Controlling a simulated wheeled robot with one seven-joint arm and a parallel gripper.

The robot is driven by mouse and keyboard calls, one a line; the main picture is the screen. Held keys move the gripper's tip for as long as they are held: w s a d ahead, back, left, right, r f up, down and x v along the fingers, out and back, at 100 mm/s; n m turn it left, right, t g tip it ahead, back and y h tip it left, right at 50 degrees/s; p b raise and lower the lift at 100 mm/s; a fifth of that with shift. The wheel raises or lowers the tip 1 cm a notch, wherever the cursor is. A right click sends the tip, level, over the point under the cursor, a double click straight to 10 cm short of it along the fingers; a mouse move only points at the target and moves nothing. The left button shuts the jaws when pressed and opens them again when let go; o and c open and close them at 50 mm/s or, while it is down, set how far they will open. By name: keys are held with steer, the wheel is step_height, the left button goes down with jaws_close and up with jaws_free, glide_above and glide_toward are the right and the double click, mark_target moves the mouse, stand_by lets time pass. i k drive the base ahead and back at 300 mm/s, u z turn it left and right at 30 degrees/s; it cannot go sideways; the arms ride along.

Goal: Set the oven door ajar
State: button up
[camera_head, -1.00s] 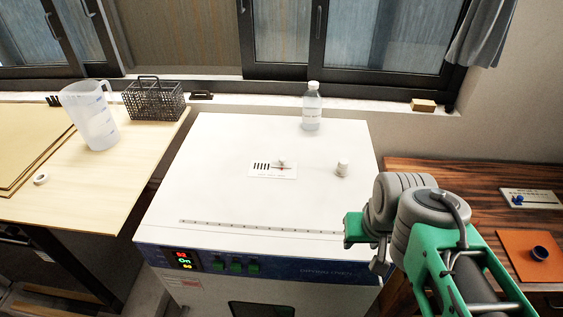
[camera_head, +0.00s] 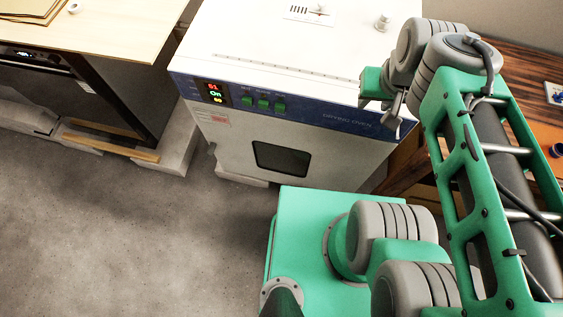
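The drying oven (camera_head: 330,85) is a white box with a blue control strip along the top of its front. The strip carries a lit display (camera_head: 213,91) and green switches (camera_head: 263,102). The oven door (camera_head: 235,140), with a small dark window (camera_head: 281,159), is on the front below and looks shut. A small handle-like part (camera_head: 212,149) shows at the door's left edge. My gripper (camera_head: 396,112) is at the oven's upper right front corner, pointing down. Its fingers are small and partly hidden, so I cannot tell whether they are open.
A light wooden table (camera_head: 120,35) stands to the left, with a dark appliance (camera_head: 50,80) under it. A dark wooden table (camera_head: 530,75) is at the right. The grey floor (camera_head: 130,240) in front of the oven's left side is clear. My green base fills the lower middle.

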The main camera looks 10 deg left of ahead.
mark_target(297, 154)
steer(key=u, duration=0.55)
steer(key=k, duration=0.7)
steer(key=u, duration=0.85)
steer(key=i, duration=0.95)
steer(key=u, duration=1.3)
steer(key=i, duration=0.65)
steer(key=u, duration=0.35)
